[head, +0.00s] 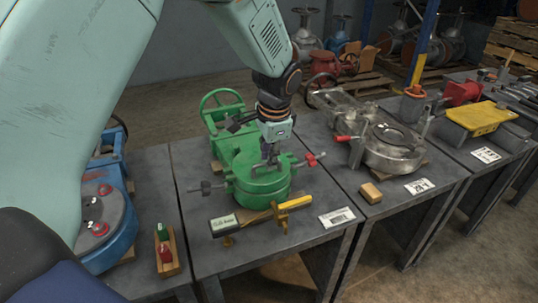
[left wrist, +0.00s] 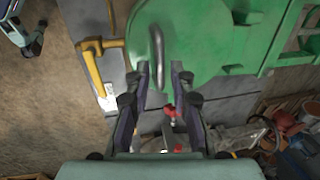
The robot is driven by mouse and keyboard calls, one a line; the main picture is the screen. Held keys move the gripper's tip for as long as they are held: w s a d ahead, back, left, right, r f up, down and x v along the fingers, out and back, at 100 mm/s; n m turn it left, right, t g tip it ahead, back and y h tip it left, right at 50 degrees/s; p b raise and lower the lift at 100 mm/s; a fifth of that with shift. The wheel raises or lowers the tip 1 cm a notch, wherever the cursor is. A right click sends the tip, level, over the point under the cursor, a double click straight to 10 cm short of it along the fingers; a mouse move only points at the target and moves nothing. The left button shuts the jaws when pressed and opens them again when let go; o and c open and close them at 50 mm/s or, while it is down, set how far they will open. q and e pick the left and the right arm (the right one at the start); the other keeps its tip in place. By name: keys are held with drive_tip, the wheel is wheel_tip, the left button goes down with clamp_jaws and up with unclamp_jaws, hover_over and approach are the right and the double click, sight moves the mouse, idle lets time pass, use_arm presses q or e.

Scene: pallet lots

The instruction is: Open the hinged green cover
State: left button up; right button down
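The green cover (head: 258,180) is the round lid of a green valve body on the middle table. It lies flat and looks closed. In the left wrist view the cover (left wrist: 195,45) fills the top middle, with a grey bent handle (left wrist: 157,50) standing on it. My left gripper (head: 269,155) points down over the cover at the handle. In the left wrist view the left gripper (left wrist: 160,68) has its fingers apart, with the handle between them, closer to the left finger. Whether a finger touches it I cannot tell. My right gripper is not in view.
A green handwheel (head: 222,104) rises behind the cover. A blue valve (head: 105,225) stands left, a grey valve (head: 392,145) right.

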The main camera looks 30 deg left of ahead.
use_arm(q)
drive_tip(key=shift+d, duration=0.1)
clamp_jaws()
idle(0.3)
drive_tip(key=shift+r+p, duration=0.1)
drive_tip(key=shift+p, duration=0.4)
drive_tip(key=shift+w, duration=0.1)
drive_tip(key=shift+r+p, duration=0.1)
drive_tip(key=shift+p, duration=0.2)
